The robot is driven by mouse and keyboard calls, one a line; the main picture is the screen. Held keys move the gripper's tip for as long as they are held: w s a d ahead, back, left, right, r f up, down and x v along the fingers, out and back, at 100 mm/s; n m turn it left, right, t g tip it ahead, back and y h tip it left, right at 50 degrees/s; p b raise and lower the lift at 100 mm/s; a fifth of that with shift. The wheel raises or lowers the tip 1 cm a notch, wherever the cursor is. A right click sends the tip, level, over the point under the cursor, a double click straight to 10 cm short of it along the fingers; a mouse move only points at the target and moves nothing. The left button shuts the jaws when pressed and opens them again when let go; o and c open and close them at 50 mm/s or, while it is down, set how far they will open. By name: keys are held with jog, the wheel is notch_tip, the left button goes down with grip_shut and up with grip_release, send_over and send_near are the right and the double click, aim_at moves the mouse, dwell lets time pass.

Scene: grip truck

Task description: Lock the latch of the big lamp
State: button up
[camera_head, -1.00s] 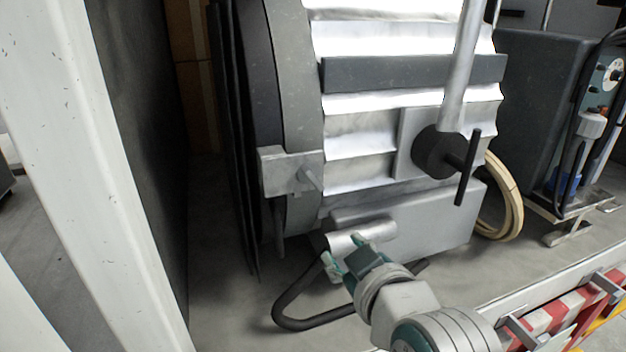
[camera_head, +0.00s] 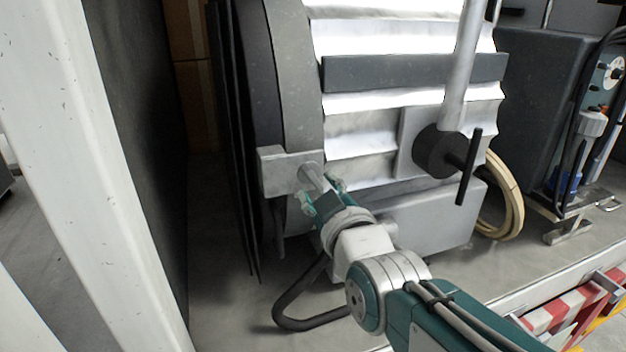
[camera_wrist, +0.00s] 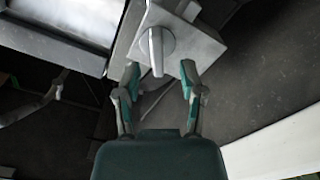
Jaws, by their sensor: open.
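The big lamp (camera_head: 360,105) is a large grey body with ribbed metal sides and a dark rim. Its latch is a light grey block (camera_head: 275,172) on the rim with a small lever (camera_head: 312,177). In the wrist view the latch plate (camera_wrist: 190,42) and its pale lever (camera_wrist: 156,50) show at the top. My gripper (camera_head: 322,190) is at the latch, and its fingers are apart. In the wrist view my gripper (camera_wrist: 158,82) has the lever's lower end between or just ahead of its fingertips. I cannot tell whether either finger touches it.
A dark round knob with a bar handle (camera_head: 445,155) sits on the lamp's side, right of the latch. A black cable (camera_head: 300,325) curves below. A pale post (camera_head: 90,150) stands at the left. Red-and-white striped parts (camera_head: 560,312) lie at the lower right.

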jog(key=shift+x, duration=1.45)
jog(key=shift+d, duration=0.1)
grip_shut()
jog(key=shift+m, duration=3)
grip_release()
